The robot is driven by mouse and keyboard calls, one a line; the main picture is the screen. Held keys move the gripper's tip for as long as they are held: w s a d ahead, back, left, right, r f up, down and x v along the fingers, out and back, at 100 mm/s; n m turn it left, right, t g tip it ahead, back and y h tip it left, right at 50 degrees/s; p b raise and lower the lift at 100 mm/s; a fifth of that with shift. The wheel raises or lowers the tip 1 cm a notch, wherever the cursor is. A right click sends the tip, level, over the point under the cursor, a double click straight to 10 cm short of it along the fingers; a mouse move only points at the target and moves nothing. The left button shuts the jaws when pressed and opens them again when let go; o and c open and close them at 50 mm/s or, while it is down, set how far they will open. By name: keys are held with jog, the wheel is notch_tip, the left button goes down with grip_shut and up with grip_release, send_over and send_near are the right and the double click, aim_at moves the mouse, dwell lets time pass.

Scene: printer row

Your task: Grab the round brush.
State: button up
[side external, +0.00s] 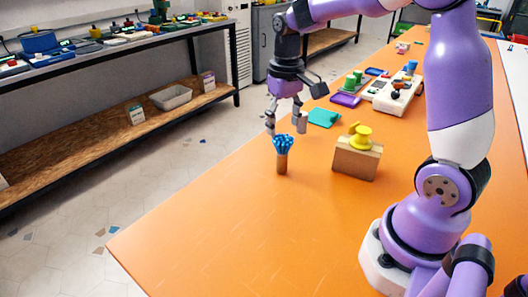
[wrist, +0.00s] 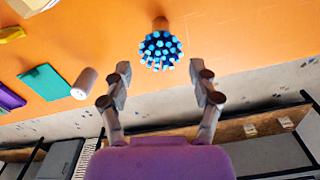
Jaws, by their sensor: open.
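The round brush (side external: 283,143) stands upright on the orange table, blue bristles up on a brown handle. In the wrist view its bristle head (wrist: 160,50) shows just beyond the fingertips, centred between the two fingers; most of the handle is hidden behind the head. My gripper (side external: 284,118) points down, above and slightly behind the brush in the side view. In the wrist view my gripper (wrist: 161,82) is open, with nothing between its fingers.
A grey cylinder (wrist: 84,84) stands close to the left finger in the wrist view. A teal flat piece (side external: 323,117) lies beyond it. A tan block (side external: 357,160) with a yellow spool (side external: 361,137) is right of the brush. The table's front is clear.

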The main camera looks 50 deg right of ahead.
aim_at(283, 137)
notch_tip(283, 137, down, 7)
jog(key=shift+r, duration=0.2)
jog(key=c, duration=1.1)
